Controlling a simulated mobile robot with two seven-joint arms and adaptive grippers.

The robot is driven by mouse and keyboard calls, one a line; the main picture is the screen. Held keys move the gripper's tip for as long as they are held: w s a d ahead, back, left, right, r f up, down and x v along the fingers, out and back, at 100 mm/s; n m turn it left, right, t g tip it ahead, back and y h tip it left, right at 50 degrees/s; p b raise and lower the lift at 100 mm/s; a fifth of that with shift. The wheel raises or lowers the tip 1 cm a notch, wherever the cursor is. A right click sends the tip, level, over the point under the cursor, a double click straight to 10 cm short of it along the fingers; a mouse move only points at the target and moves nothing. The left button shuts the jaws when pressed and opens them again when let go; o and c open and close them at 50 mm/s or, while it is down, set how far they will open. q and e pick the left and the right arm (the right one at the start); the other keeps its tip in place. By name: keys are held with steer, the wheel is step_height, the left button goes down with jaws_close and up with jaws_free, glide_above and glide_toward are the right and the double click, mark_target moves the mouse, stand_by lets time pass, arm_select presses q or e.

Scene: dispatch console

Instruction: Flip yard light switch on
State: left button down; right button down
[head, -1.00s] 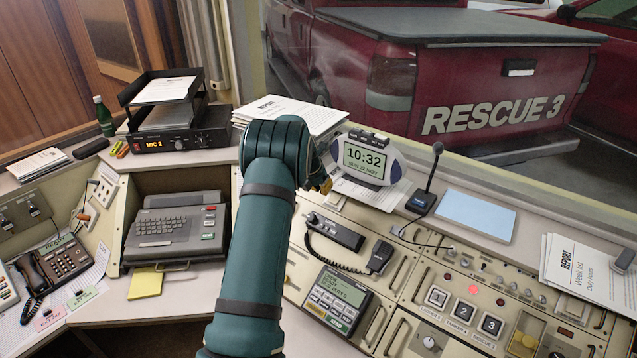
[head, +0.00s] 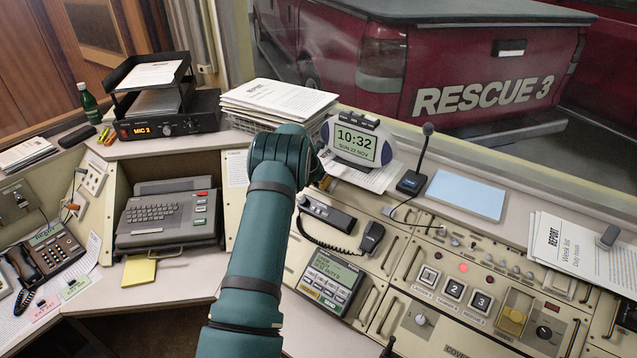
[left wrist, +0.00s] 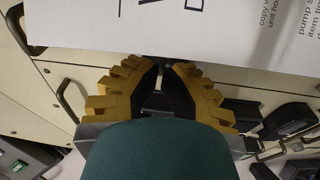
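No label for a yard light switch is readable in these frames. A row of small toggle switches (head: 487,262) sits on the upper right console panel, and a wall plate with switches (head: 20,198) is at the far left; I cannot tell which one is the yard light. My left arm reaches up the middle of the head view and hides most of its gripper, with only a bit of yellow finger (head: 326,182) showing beside it. My right gripper is out of view.
A clock (head: 357,142), desk microphone (head: 412,181) and paper stack (head: 278,103) stand along the ledge near the arm. A handset (head: 372,236) with coiled cord and a keypad unit (head: 332,281) lie right of it. A keyboard terminal (head: 168,215) is to the left.

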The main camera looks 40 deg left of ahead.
arm_select(q)
steer(key=shift+f, duration=0.3)
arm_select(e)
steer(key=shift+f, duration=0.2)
arm_select(q)
steer(key=shift+r, duration=0.15)
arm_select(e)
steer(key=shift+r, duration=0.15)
